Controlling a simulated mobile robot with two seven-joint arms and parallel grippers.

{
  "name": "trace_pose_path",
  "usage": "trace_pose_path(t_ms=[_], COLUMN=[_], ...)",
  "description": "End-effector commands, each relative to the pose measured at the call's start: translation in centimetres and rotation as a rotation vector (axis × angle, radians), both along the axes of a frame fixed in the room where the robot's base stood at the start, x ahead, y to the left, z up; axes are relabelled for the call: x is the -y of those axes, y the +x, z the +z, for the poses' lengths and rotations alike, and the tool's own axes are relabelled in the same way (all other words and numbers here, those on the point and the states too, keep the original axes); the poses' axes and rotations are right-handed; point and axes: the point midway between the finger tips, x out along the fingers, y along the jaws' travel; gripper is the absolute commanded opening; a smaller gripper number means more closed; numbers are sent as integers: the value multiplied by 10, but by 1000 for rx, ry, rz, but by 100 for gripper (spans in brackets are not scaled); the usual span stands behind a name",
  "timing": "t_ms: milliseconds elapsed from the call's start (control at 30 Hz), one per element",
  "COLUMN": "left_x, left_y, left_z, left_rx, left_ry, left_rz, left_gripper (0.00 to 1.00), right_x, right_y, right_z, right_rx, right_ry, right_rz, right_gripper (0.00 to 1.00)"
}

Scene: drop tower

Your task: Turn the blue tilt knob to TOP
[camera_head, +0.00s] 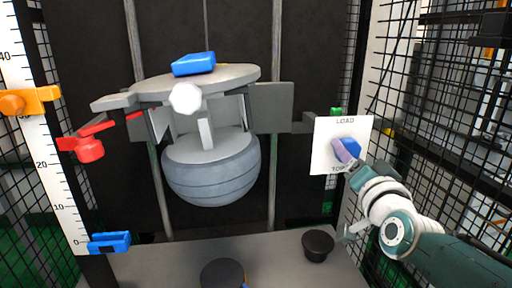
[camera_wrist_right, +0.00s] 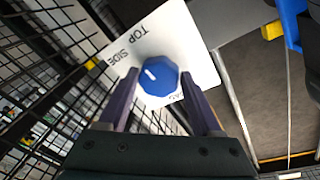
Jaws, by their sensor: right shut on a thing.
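The blue tilt knob (camera_head: 352,146) sits on a white panel (camera_head: 322,150) at the right of the head view. In the right wrist view the knob (camera_wrist_right: 160,80) is faceted, and its short white mark points up-left, roughly toward the SIDE label. TOP is printed on the panel (camera_wrist_right: 185,35) above SIDE; a third label is partly hidden behind the knob and finger. My right gripper (camera_head: 345,153) has a finger on each side of the knob and is shut on it, as the wrist view (camera_wrist_right: 159,77) also shows. My left gripper is not in view.
A white scale (camera_head: 50,140) with orange, red and blue parts stands left. Black mesh fencing (camera_head: 470,100) is close on the right.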

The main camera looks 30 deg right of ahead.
Motion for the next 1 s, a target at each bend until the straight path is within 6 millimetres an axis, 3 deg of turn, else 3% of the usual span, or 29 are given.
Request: trace_pose_path(t_ms=[767, 800, 1000], left_x=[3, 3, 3], left_y=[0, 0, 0], left_z=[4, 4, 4], left_rx=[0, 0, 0], left_ry=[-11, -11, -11], left_rz=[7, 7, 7], left_gripper=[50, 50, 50], right_x=[0, 0, 0], right_y=[0, 0, 0], right_z=[1, 1, 1], right_rx=[34, 34, 34], right_ry=[107, 107, 107], right_rz=[1, 1, 1], right_gripper=[11, 67, 90])
